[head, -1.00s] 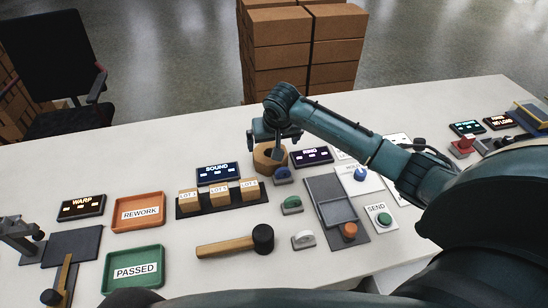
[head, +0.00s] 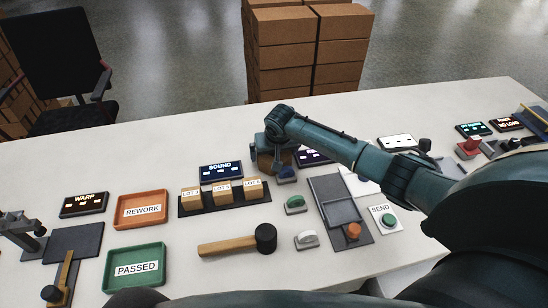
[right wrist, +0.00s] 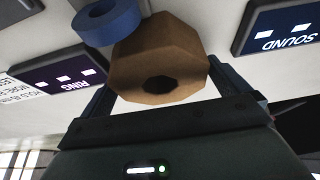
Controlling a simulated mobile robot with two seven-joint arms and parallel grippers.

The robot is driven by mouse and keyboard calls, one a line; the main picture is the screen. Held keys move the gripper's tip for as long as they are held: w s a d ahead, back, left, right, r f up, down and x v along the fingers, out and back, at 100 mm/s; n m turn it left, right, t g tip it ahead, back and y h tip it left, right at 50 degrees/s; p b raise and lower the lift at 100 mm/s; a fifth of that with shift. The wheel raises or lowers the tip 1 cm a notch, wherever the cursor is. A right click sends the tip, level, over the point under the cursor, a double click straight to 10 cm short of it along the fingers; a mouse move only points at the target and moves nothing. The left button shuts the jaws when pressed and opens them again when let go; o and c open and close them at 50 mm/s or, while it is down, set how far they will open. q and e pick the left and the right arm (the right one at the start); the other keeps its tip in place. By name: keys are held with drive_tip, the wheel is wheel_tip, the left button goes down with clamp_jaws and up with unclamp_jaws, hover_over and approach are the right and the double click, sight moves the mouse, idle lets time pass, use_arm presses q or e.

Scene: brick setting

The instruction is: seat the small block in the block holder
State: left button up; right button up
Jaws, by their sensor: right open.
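A wooden faceted block with a round dark hole (right wrist: 160,60) stands at the back of the table. In the head view it is mostly hidden behind my right gripper (head: 272,146). In the right wrist view the open fingers stand on either side of this block, and I cannot tell whether they touch it. Three small wooden lot blocks (head: 222,192) sit in a dark rack (head: 200,210) left of it. I cannot tell for certain which piece is the small block or the block holder. My left gripper is out of view.
A blue ring-shaped piece (right wrist: 108,22) is close beside the wooden block. The SOUND sign (head: 221,171) and RING sign (right wrist: 68,75) flank it. A mallet (head: 238,243), an orange tray (head: 142,228), a green tray (head: 134,284) and a grey recessed panel (head: 325,188) lie nearer.

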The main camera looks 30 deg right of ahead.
drive_tip(key=shift+r, duration=0.1)
drive_tip(key=c, duration=1.1)
